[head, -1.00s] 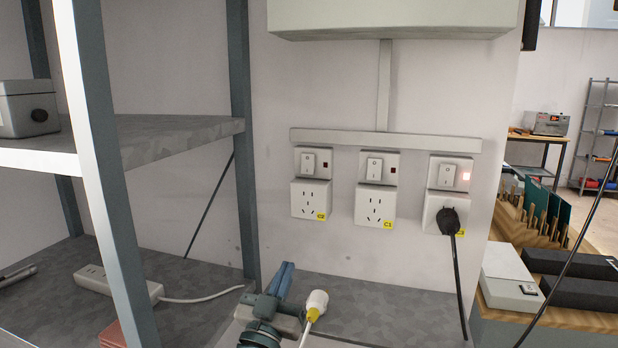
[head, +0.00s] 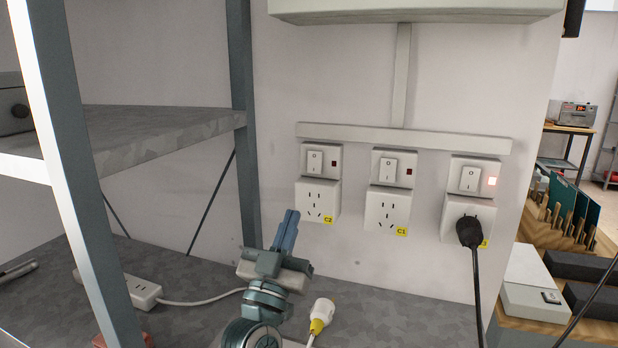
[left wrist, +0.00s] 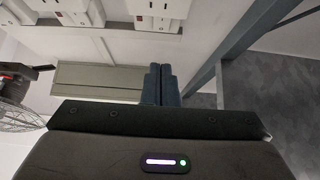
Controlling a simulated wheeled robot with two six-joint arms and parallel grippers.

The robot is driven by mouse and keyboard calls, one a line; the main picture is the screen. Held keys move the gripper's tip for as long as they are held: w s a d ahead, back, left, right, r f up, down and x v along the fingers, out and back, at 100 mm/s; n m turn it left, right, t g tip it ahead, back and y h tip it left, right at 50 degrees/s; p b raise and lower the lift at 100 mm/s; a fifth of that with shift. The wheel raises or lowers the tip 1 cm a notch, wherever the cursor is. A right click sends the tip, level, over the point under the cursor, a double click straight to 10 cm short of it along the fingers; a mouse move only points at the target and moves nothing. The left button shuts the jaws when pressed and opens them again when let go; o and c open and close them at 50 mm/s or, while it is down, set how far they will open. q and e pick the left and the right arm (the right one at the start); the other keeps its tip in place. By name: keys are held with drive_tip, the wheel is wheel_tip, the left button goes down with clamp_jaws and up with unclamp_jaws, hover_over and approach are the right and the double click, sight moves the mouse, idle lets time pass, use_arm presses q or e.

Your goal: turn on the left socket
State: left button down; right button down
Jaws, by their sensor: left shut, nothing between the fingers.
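The left socket (head: 317,201), labelled C2, is on the wall under its white rocker switch (head: 315,162). The small indicator beside that switch is dark red and unlit. My left gripper (head: 288,221) is shut and empty, its fingers pointing up, below and to the left of the left socket and apart from it. In the left wrist view the shut fingers (left wrist: 160,78) show at the middle, with the sockets at the top. My right gripper is not in view.
The middle socket (head: 387,210), C1, is unlit. The right socket (head: 461,215) holds a black plug, and its indicator glows. A white-yellow plug (head: 321,315) lies on the bench. A shelf post (head: 242,110) stands left of the sockets.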

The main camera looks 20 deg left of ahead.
sight(314, 165)
use_arm(q)
drive_tip(key=p+x, duration=0.1)
drive_tip(key=x, duration=0.2)
drive_tip(key=f+p+x, duration=0.1)
drive_tip(key=x, duration=0.2)
drive_tip(key=w+p+x, duration=0.1)
drive_tip(key=p+x, duration=0.1)
drive_tip(key=x, duration=0.1)
drive_tip(key=shift+w, duration=0.15)
drive_tip(key=shift+w+f, duration=0.1)
drive_tip(key=shift+w, duration=0.7)
drive_tip(key=shift+d, duration=0.1)
